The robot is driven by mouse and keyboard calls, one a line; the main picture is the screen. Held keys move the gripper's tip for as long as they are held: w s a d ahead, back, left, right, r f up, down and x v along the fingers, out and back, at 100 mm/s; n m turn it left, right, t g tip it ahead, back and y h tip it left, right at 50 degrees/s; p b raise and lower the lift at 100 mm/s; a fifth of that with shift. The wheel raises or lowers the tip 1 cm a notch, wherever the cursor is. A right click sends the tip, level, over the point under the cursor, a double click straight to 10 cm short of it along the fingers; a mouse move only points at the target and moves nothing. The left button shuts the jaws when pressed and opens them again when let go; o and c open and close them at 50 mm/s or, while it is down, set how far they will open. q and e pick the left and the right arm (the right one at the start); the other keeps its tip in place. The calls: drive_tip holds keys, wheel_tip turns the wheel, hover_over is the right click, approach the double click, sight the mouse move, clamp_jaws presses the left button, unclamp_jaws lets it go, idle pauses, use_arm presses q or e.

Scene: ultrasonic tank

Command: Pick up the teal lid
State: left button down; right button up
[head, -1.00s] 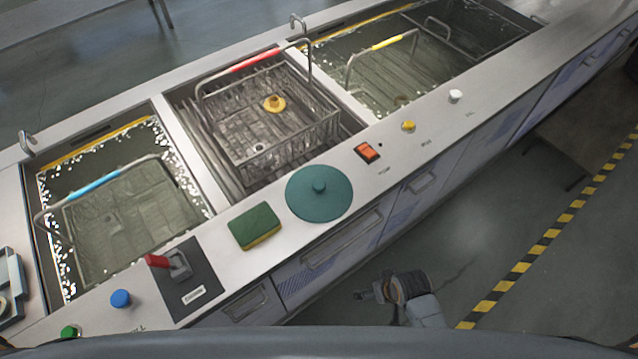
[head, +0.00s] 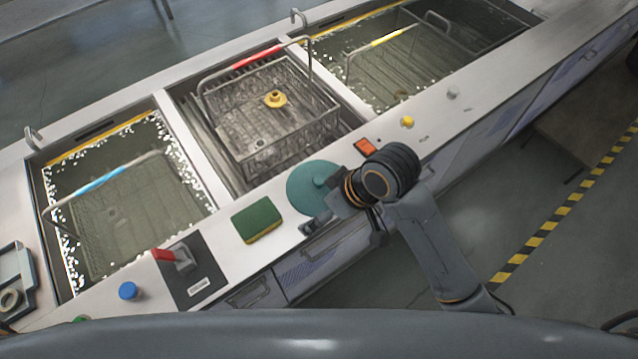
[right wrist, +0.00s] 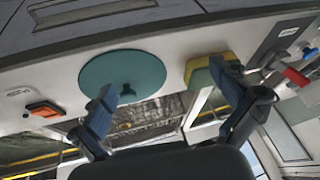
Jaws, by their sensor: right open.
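The teal lid (head: 309,178) is a flat round disc with a small knob, lying on the counter's front ledge in the head view. My right arm now covers its right part there. My right gripper (head: 318,222) is at the lid's near edge. In the right wrist view the lid (right wrist: 122,76) lies beyond the open, empty fingers of my right gripper (right wrist: 165,85). The left finger overlaps the lid near its knob (right wrist: 127,91); the right finger overlaps the sponge. Whether anything touches cannot be told. My left gripper is not in view.
A green and yellow sponge (head: 258,220) lies left of the lid. An orange switch (head: 366,146) is to its right. A wire basket with a red handle (head: 262,55) stands behind it. A red lever (head: 163,254) and a blue knob (head: 128,290) are further left.

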drive_tip(key=w+a+r+n+g+h, duration=0.1)
drive_tip(key=w+a+r+n, duration=0.3)
wheel_tip(320, 180, up, 6)
drive_tip(key=f+n+h, duration=0.1)
drive_tip(key=n+h, duration=0.2)
drive_tip(key=h, duration=0.1)
hover_over(319, 180)
drive_tip(key=shift+g, duration=0.4)
wheel_tip(319, 180, down, 8)
drive_tip(key=shift+w+d+r+p, duration=0.1)
drive_tip(key=shift+r+p, duration=0.1)
drive_tip(key=shift+p, duration=0.45)
drive_tip(key=shift+f+p, duration=0.85)
drive_tip(key=shift+f, duration=1.85)
clamp_jaws()
